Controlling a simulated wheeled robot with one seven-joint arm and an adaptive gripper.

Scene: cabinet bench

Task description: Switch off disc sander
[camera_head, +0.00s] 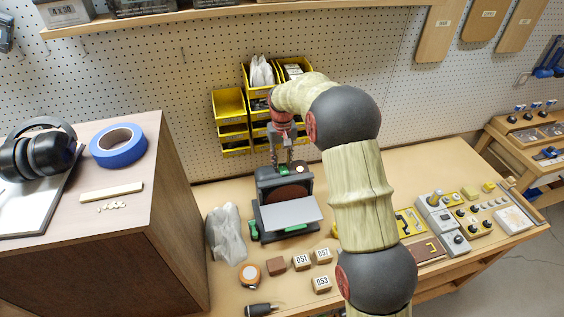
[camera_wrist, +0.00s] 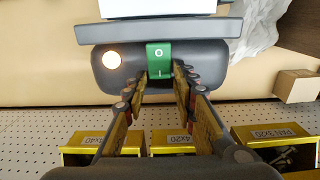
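The disc sander (camera_head: 267,222) stands on the bench, with a dark disc and a grey work table at its front. Its green rocker switch (camera_wrist: 159,52), marked O and I, is on the dark top housing; it also shows in the head view (camera_head: 284,171). A round light (camera_wrist: 111,60) beside the switch glows pale. My gripper (camera_wrist: 161,76) points down at the housing from above. Its two fingers are apart and empty, their tips close by the I end of the switch. I cannot tell whether they touch it. In the head view my gripper (camera_head: 282,164) is just above the sander.
Yellow bins (camera_head: 229,103) hang on the pegboard behind the sander. A crumpled grey bag (camera_head: 226,236) lies left of it. A tall brown cabinet (camera_head: 170,220) stands at left.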

